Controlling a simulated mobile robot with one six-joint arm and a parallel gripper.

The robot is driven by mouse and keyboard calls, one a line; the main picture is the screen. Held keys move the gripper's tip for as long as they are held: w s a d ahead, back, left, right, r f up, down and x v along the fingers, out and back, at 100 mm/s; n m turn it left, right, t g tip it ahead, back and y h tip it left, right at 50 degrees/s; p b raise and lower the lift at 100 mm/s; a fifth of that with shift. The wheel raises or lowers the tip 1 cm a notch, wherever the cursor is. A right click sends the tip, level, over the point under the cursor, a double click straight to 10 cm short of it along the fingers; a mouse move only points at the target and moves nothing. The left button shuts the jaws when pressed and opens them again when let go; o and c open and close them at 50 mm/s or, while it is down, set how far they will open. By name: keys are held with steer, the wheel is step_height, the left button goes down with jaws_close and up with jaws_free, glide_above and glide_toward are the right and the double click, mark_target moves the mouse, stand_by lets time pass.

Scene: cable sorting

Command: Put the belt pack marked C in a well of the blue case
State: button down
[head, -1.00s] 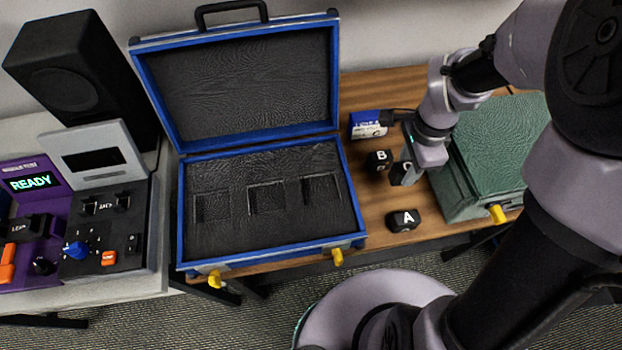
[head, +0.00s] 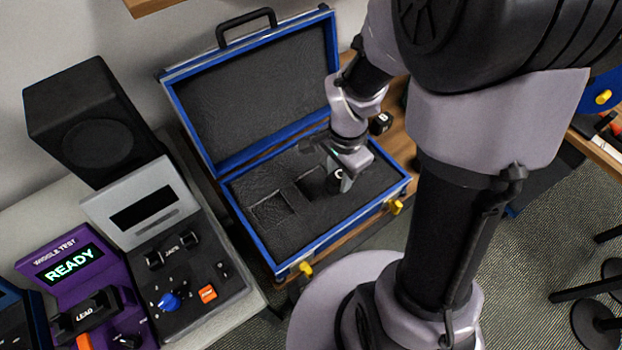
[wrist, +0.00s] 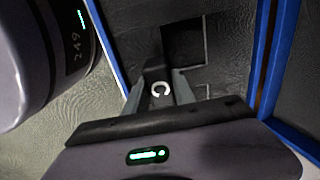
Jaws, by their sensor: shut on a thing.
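The open blue case (head: 240,223) stands in the middle of the head view, with square wells in its dark foam. The left well (head: 271,209) and the middle well (head: 308,186) look empty; my gripper hides the right part of the foam. My gripper (head: 341,180) is shut on the black belt pack marked C (head: 334,185), over the foam just right of the middle well. In the wrist view the C pack (wrist: 159,90) sits between both fingers, beside a dark well (wrist: 183,42). I cannot tell its height above the foam.
Another black belt pack (head: 380,122) lies on the wooden table right of the case. The case's raised lid (head: 255,90) stands behind my gripper. Left are a black speaker (head: 95,130) and a purple test unit reading READY (head: 68,262).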

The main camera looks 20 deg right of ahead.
steer(key=w+a, duration=0.4)
steer(key=shift+w+a+f+b, duration=0.1)
steer(key=shift+f+b, duration=1.45)
steer(key=shift+f, duration=0.75)
steer(key=c, duration=1.1)
jaws_free()
steer(key=shift+r, duration=0.1)
steer(key=shift+o, duration=0.2)
steer(key=shift+r, duration=0.1)
step_height(320, 180, up, 12)
steer(key=p, duration=0.6)
steer(key=s+a+r+n+t+y+b, duration=0.1)
steer(key=s+a+r+n+t, duration=0.1)
steer(key=s+r+n, duration=0.3)
steer(key=s+a+r+n+t+y+b, duration=0.1)
steer(key=s+a+r+n+t, duration=0.1)
steer(key=s+r+n, duration=0.3)
steer(key=shift+s+r+t+b, duration=0.35)
steer(key=shift+s+r+t, duration=0.55)
steer(key=shift+s+r, duration=0.45)
